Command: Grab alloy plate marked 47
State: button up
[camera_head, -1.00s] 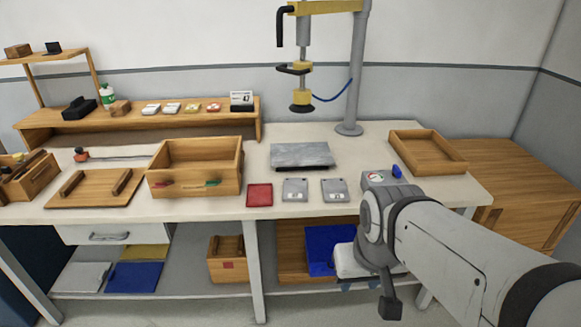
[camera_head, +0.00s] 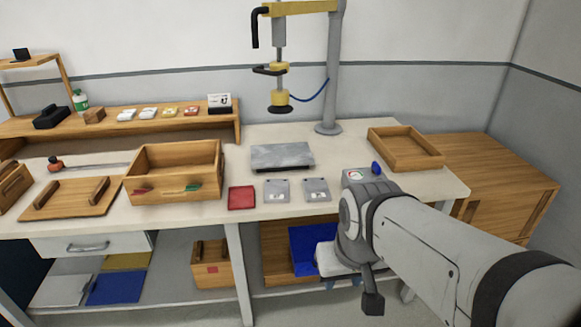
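Two small grey plates lie side by side on the workbench, a left one (camera_head: 276,191) and a right one (camera_head: 316,190). Each has light and dark marks that are too small to read. A red square plate (camera_head: 241,198) lies just left of them. A small sign (camera_head: 220,103) on the back shelf carries a number, which looked like 47 a second ago. My gripper (camera_head: 342,283) hangs in front of the bench, below the tabletop and right of the plates. It is mostly hidden by my wrist, and its fingers are too small to judge.
A grey slab (camera_head: 282,156) lies under the yellow press (camera_head: 279,100). An open wooden box (camera_head: 175,173) stands left of the plates, and a wooden tray (camera_head: 404,148) at right. A small gauge box (camera_head: 357,176) sits behind my wrist. The bench front edge lies between my gripper and the plates.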

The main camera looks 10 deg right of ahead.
aim_at(276, 190)
jog(key=u, duration=0.25)
jog(key=k, duration=0.35)
jog(key=z, duration=0.65)
jog(key=i, duration=1.25)
jog(key=u, duration=0.45)
jog(key=i, duration=0.55)
jog(key=u, duration=0.55)
